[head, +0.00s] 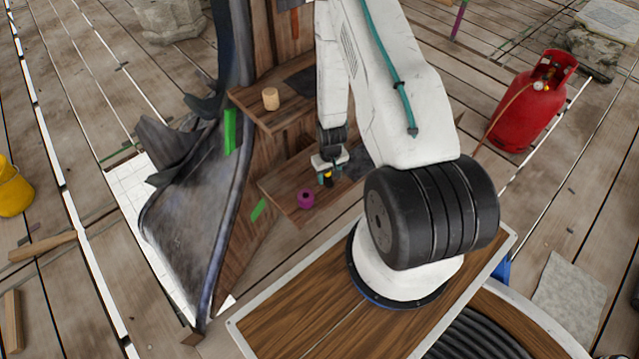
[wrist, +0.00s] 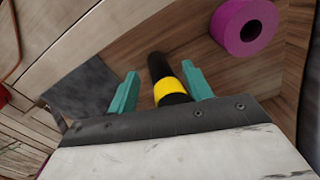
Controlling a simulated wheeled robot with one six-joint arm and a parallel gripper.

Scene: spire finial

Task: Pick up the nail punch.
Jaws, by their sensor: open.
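The nail punch appears to be the black rod with a yellow band (wrist: 170,86) in the wrist view. It also shows small at my gripper in the head view (head: 328,181). My gripper (wrist: 161,71) is open, with one teal finger on each side of the rod and visible gaps between. In the head view my gripper (head: 326,176) is low over the lower wooden shelf (head: 285,187). The near end of the rod is hidden behind the gripper body, and I cannot tell whether it stands or lies.
A purple roll (head: 305,198) sits close by on the same shelf, also in the wrist view (wrist: 250,27). A dark grey sheet (wrist: 82,88) lies to the left there. An upper shelf holds a wooden cylinder (head: 270,99). A red gas cylinder (head: 530,105) stands at right.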

